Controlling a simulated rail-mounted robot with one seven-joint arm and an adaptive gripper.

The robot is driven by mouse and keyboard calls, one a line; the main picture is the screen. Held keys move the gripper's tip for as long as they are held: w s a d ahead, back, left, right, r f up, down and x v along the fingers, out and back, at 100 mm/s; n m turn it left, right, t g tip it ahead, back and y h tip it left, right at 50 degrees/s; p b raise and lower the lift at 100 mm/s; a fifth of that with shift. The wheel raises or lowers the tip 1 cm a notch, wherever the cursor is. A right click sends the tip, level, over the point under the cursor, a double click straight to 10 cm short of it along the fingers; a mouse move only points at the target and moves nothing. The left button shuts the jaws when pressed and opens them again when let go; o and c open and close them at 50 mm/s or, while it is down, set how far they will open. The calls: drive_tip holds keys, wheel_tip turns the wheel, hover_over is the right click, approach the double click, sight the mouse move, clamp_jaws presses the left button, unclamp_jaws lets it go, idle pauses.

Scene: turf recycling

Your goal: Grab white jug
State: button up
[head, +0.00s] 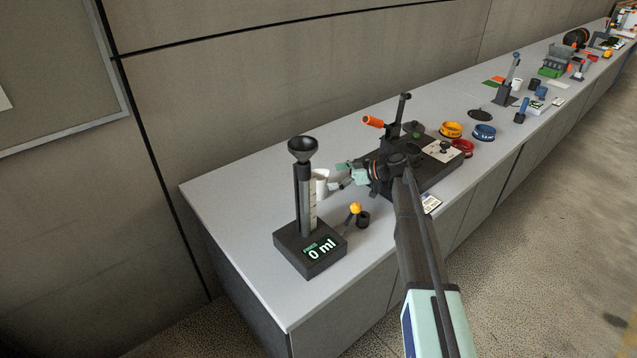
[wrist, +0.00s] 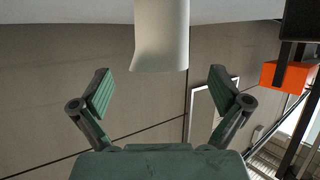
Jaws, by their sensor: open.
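The white jug (head: 322,181) stands on the grey counter, just behind and right of the black measuring stand, which partly hides it in the head view. In the wrist view the white jug (wrist: 160,35) shows at the top middle, cut off by the frame edge. My gripper (head: 340,177) is open, its pale green fingers pointing left at the jug from its right side. In the wrist view my gripper (wrist: 160,82) has its fingers spread wide, with the jug lined up between them but beyond the tips. Nothing is held.
The measuring stand (head: 311,245) with a funnel and a "0 ml" display stands at the front left. A small black pot (head: 363,219) with a yellow-topped item sits below my gripper. Counter space behind the jug is clear.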

sight(321, 178)
drive_tip(key=shift+p+x, duration=1.3)
drive_tip(key=shift+x, duration=1.3)
drive_tip(key=shift+a+f, duration=0.25)
drive_tip(key=shift+a, duration=0.25)
drive_tip(key=c, duration=1.4)
